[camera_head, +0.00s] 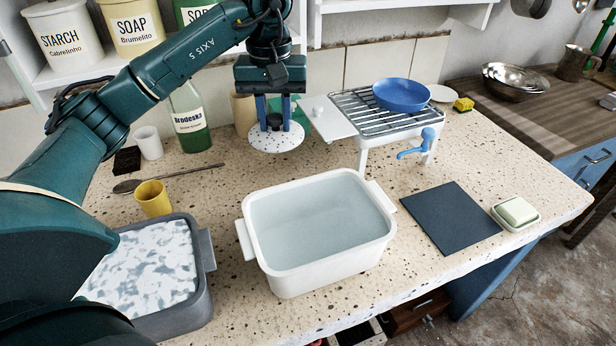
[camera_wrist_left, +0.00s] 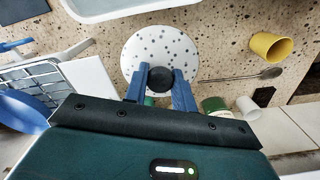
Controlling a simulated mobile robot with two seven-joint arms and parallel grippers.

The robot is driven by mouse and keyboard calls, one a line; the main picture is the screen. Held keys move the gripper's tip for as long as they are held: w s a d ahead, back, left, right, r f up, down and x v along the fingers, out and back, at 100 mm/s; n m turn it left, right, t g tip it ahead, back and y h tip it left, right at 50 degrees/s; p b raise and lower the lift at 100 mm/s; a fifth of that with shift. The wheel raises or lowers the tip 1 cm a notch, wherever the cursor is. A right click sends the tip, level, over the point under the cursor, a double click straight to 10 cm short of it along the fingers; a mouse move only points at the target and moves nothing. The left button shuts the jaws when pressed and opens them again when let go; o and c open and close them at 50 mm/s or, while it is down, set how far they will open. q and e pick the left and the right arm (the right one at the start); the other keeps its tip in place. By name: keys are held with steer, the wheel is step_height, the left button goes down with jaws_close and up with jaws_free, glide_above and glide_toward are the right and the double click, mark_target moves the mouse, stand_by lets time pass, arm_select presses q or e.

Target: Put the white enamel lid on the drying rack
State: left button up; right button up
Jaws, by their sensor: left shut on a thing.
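The white enamel lid (camera_head: 277,139) has dark speckles and a dark knob. My left gripper (camera_head: 274,118) is shut on the knob and holds the lid level above the counter, behind the white basin. The left wrist view shows the lid (camera_wrist_left: 160,45) beyond the gripper's blue fingers (camera_wrist_left: 160,85), with the black knob between them. The drying rack (camera_head: 357,115) has wire bars and a white side board, and stands to the right of the lid. A blue pan or bowl (camera_head: 402,94) sits on its bars. My right gripper is not in view.
The white basin of water (camera_head: 320,220) stands in front of the lid. A grey tub of suds (camera_head: 205,270) and a yellow cup (camera_head: 153,198) are at left. A green bottle (camera_head: 190,118) stands behind. The rack's blue tap (camera_head: 420,144) sticks out in front. The rack's front-left bars look clear.

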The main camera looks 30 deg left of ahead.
arm_select(q)
step_height(320, 180, down, 17)
steer(key=shift+s+r, duration=0.1)
steer(key=shift+s, duration=0.05)
steer(key=o, duration=0.6)
steer(key=shift+c, duration=0.2)
steer(key=o, duration=0.5)
steer(key=shift+c, duration=0.2)
